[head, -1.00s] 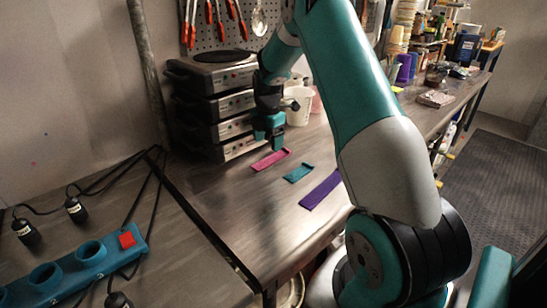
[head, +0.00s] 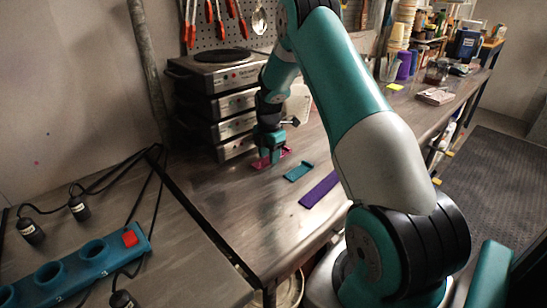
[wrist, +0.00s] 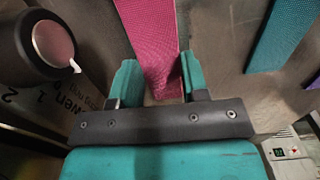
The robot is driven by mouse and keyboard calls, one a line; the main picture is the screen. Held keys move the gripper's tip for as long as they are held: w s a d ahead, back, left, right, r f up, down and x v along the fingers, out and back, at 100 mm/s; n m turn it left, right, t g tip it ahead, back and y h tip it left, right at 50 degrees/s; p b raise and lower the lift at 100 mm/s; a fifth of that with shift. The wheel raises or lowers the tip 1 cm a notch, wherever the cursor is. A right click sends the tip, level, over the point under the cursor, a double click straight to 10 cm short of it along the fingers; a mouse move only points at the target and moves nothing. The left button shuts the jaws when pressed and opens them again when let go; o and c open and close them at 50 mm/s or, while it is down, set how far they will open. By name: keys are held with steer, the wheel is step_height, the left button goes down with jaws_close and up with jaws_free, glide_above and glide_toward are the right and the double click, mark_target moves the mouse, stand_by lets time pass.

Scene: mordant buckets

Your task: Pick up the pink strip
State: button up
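The pink strip (head: 285,153) lies flat on the bench beside the stacked hotplates, partly hidden by my gripper in the head view. My gripper (head: 270,160) points down at the strip, low over the bench. In the wrist view, my gripper (wrist: 160,75) is open, with one teal finger on each side of the pink strip (wrist: 150,35). I cannot tell whether the fingertips touch the bench.
A teal strip (head: 299,171) and a purple strip (head: 320,189) lie to the right. Stacked hotplates (head: 217,100) stand close behind on the left. A white jug (head: 299,103) stands behind my gripper. The bench in front is clear.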

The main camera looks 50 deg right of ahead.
steer(key=shift+r, duration=0.15)
step_height(320, 180, up, 28)
steer(key=b, duration=0.2)
stand_by(0.5)
